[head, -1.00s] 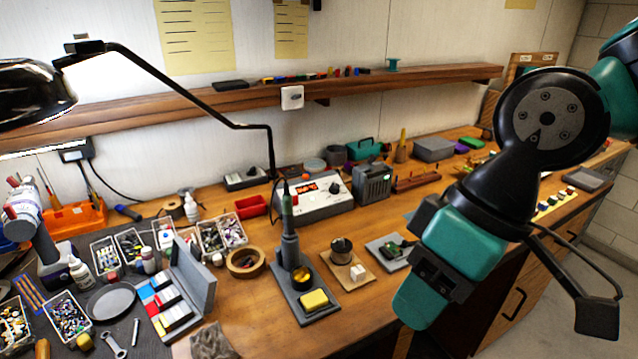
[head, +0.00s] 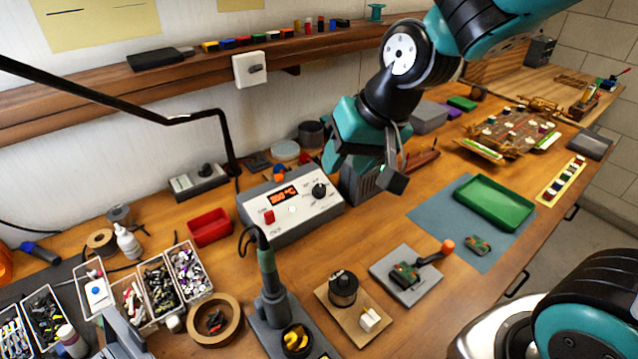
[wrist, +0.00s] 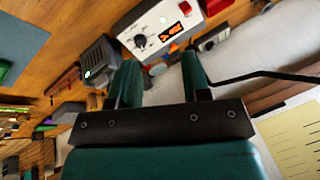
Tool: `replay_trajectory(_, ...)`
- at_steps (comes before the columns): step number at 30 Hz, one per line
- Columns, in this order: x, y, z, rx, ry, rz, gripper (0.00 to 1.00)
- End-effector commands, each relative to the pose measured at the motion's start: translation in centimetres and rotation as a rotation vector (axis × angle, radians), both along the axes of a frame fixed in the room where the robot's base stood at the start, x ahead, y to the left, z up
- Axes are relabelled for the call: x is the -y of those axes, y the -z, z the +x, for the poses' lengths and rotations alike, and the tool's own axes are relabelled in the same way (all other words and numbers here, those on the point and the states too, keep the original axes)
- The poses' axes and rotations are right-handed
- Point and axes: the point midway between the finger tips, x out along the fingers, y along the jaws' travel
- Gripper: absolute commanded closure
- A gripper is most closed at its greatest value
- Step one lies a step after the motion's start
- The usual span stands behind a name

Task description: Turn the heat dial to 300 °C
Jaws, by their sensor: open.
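The heat dial is a black round knob (head: 319,189) on the sloped pale front panel of the soldering station (head: 335,208). Left of it, an orange display (head: 284,197) shows digits ending in °C; I cannot read them surely. A red switch (head: 268,217) sits below the display. My gripper (head: 362,172) is above and right of the station, its teal fingers apart and empty. In the wrist view the station appears turned over, with the dial (wrist: 141,41) just beyond the gap between the fingers (wrist: 160,75). Nothing touches the dial.
A grey slotted box (head: 360,188) stands right beside the station, under my gripper. The iron in its stand (head: 270,290) is in front. A black lamp arm (head: 228,140) rises behind left, and a wooden shelf (head: 100,90) runs behind. A red tray (head: 209,227) lies left.

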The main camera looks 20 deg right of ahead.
Motion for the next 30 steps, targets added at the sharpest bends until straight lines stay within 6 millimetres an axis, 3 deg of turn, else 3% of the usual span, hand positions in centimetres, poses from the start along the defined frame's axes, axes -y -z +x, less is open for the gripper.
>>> replay_trajectory(1, 1.2, 1.4, 2.4, 0.014, 0.105, 0.001, 0.56)
replay_trajectory(3, 2.6, 2.5, 5.0, 0.043, 0.225, 0.004, 0.56)
replay_trajectory(6, 3.8, 3.4, 7.2, 0.074, 0.325, 0.009, 0.56)
replay_trajectory(14, 3.8, 6.3, 9.1, 0.083, 0.354, 0.01, 0.56)
replay_trajectory(30, 2.0, 16.0, 14.1, 0.082, 0.351, 0.009, 0.56)
